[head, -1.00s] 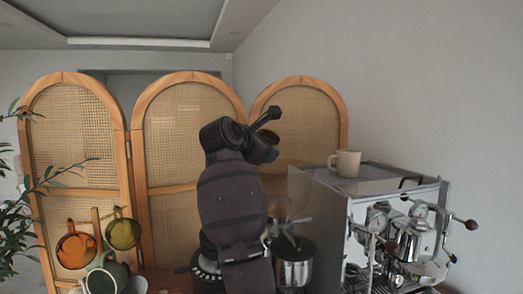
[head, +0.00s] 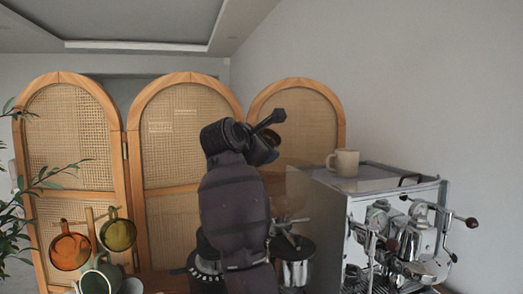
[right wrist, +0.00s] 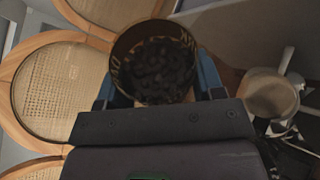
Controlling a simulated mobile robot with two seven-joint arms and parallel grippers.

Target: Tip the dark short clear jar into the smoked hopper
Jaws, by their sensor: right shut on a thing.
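In the right wrist view, the short clear jar (right wrist: 153,65) has gold lettering around its rim and dark beans inside. My right gripper (right wrist: 155,88) is shut on it, with blue fingers on either side. In the head view my right arm and gripper (head: 266,137) rise in front of the grinder; the jar is mostly hidden there. The smoked hopper (head: 291,205) shows as a brownish translucent shape beside my arm, above the metal grinder body (head: 294,268), partly covered. I cannot tell the jar's exact gap to the hopper. My left gripper is not in view.
An espresso machine (head: 400,215) stands to the right, with a beige mug (head: 344,162) on top. Orange (head: 69,250) and olive (head: 117,236) mugs hang at the lower left beside a plant (head: 12,190). A cane folding screen (head: 185,135) stands behind.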

